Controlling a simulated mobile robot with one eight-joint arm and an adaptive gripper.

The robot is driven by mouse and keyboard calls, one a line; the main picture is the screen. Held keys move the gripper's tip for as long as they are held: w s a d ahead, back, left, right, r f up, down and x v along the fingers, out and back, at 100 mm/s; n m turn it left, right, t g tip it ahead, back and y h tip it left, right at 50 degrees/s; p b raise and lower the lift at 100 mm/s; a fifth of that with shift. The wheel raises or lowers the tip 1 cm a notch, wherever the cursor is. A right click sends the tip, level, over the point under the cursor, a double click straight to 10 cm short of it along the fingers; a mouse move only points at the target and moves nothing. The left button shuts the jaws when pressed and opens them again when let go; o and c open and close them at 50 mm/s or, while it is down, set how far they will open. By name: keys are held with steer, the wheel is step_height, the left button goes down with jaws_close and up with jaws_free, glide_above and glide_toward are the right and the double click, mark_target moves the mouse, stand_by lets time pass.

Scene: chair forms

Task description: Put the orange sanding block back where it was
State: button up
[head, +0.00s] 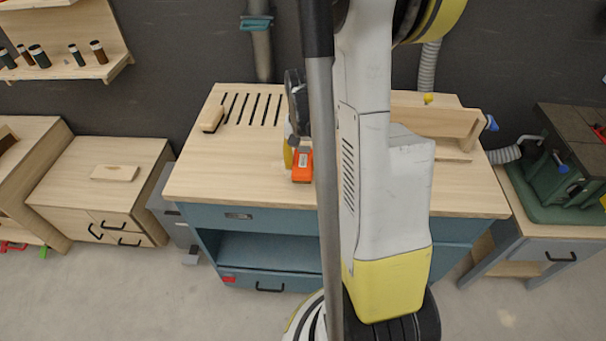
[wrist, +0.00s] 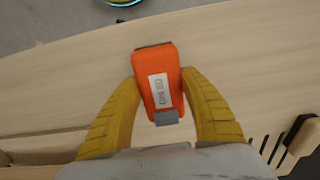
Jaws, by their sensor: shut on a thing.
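The orange sanding block (wrist: 158,75) has a white label and a grey end. In the wrist view it sits between the two yellow fingers of my gripper (wrist: 160,108), which is shut on it. In the head view the block (head: 302,165) is over the left-middle part of the wooden workbench top (head: 235,170).
A wooden block with a dark side (head: 212,118) lies at the back left of the bench, beside several slots (head: 255,108). A wooden vise (head: 440,122) is at the right back. The bench's front left is clear. My arm hides the middle.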

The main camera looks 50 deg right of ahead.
mark_target(303, 162)
steer(key=shift+f+b, duration=0.7)
steer(key=shift+f, duration=1.25)
steer(key=shift+f, duration=0.1)
steer(key=o, duration=1)
step_height(303, 162, up, 12)
steer(key=p, duration=0.4)
steer(key=shift+r, duration=0.2)
steer(key=s+a+r+n+t, duration=0.1)
steer(key=a+r+n+t, duration=0.1)
steer(key=a, duration=0.6)
steer(key=s+a+r+n+t, duration=0.2)
steer(key=a+r+n, duration=0.2)
steer(key=a+r, duration=0.2)
steer(key=s+a+r+n+t, duration=0.2)
steer(key=a+r+n+t, duration=0.1)
steer(key=a, duration=0.8)
steer(key=shift+r+n, duration=0.4)
